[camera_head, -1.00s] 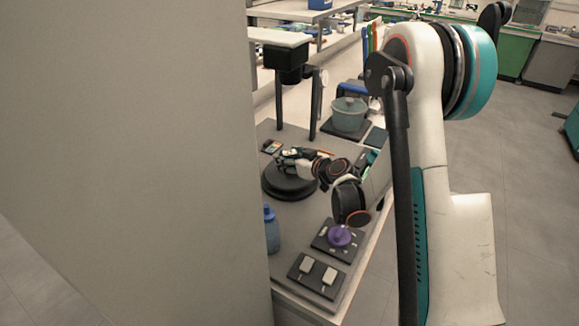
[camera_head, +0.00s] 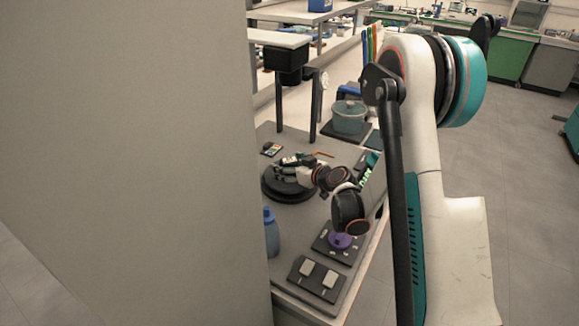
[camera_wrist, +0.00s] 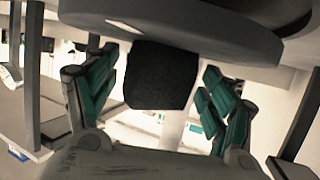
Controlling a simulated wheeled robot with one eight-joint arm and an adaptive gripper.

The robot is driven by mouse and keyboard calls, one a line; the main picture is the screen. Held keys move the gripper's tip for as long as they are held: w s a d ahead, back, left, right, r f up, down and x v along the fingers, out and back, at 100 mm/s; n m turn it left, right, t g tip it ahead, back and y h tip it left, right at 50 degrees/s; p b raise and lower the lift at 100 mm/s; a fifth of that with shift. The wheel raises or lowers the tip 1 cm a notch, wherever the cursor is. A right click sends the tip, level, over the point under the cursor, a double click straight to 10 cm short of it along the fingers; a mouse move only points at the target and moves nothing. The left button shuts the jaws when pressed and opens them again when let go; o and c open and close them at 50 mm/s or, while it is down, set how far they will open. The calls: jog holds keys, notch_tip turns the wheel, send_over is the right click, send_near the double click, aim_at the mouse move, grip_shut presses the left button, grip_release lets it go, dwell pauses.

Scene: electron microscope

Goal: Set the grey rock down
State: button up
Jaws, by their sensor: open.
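The grey rock (camera_wrist: 160,76) is a dark, rough, blocky piece in the wrist view. It lies between the fingers of my gripper (camera_wrist: 161,88), against the dark round stage (camera_wrist: 235,38). My gripper is open, with a gap between the rock and the green pads on each side. In the head view my gripper (camera_head: 284,168) is low over the round black stage (camera_head: 287,192) on the bench. The rock is too small and covered to make out there.
A grey wall (camera_head: 130,160) fills the left. A blue bottle (camera_head: 271,232), a purple knob on a plate (camera_head: 340,240) and a two-switch plate (camera_head: 318,277) stand in front. A lidded pot (camera_head: 348,117) and the black microscope column (camera_head: 279,100) stand behind.

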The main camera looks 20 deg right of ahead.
jog(key=v, duration=1.2)
jog(key=shift+p, duration=0.3)
